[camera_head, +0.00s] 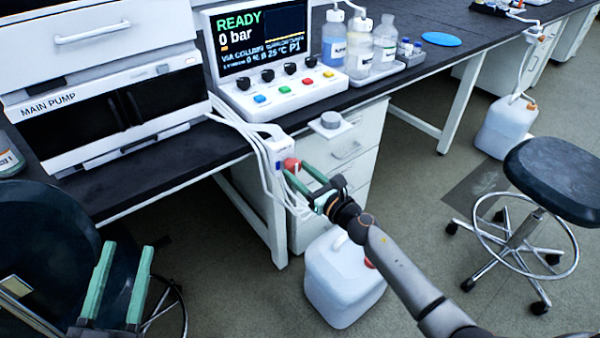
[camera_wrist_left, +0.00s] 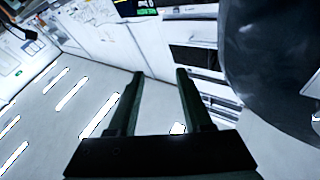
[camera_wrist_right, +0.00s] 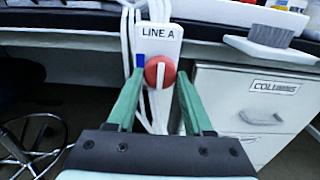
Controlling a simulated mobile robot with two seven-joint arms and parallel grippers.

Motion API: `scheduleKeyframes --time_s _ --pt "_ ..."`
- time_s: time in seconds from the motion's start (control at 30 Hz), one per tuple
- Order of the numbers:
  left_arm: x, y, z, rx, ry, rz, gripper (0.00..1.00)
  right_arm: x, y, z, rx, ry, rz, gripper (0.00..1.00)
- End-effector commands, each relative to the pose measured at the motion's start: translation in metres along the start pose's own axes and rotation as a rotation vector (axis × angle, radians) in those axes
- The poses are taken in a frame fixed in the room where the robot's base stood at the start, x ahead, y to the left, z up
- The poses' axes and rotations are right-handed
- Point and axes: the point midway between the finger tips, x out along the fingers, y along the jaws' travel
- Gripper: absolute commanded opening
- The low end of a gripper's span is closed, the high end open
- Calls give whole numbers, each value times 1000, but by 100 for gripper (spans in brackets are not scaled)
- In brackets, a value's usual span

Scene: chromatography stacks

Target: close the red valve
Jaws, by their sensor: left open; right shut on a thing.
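The red valve (camera_head: 291,165) is a round red knob with a white bar, on a white panel labelled LINE A at the bench's front edge. In the right wrist view the valve (camera_wrist_right: 160,72) sits between the fingertips, its white bar close to upright. My right gripper (camera_head: 306,182) is shut on the valve, one green finger on each side; the fingers also show in the right wrist view (camera_wrist_right: 160,84). My left gripper (camera_head: 128,252) is open and empty at the lower left, away from the bench; its fingers also show in the left wrist view (camera_wrist_left: 160,78).
White tubes (camera_head: 268,180) hang beside the valve panel. A white jug (camera_head: 340,282) stands on the floor below my right arm. A dark chair (camera_head: 40,235) is near my left gripper. A stool (camera_head: 560,180) stands right. The console (camera_head: 285,95) reads READY, 0 bar.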

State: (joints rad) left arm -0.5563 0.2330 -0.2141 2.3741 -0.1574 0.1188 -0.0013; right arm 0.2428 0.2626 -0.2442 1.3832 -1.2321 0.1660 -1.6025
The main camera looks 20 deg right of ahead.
Motion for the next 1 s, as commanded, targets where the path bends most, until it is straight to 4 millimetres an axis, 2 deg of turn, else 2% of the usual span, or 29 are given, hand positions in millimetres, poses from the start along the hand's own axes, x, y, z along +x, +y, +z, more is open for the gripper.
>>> scheduleKeyframes --time_s 0.1,0.47,0.77,1.0 --pt "0 0 2 0 -4 1 50 0 0 0 0 0 0 0" --pt "-1 1 4 -3 -16 2 50 0 0 0 55 1 0 0" --pt "-3 2 17 -20 -74 3 50 0 0 1 262 0 0 0" --pt "-8 5 39 -43 -165 4 50 0 1 1 490 1 0 0"
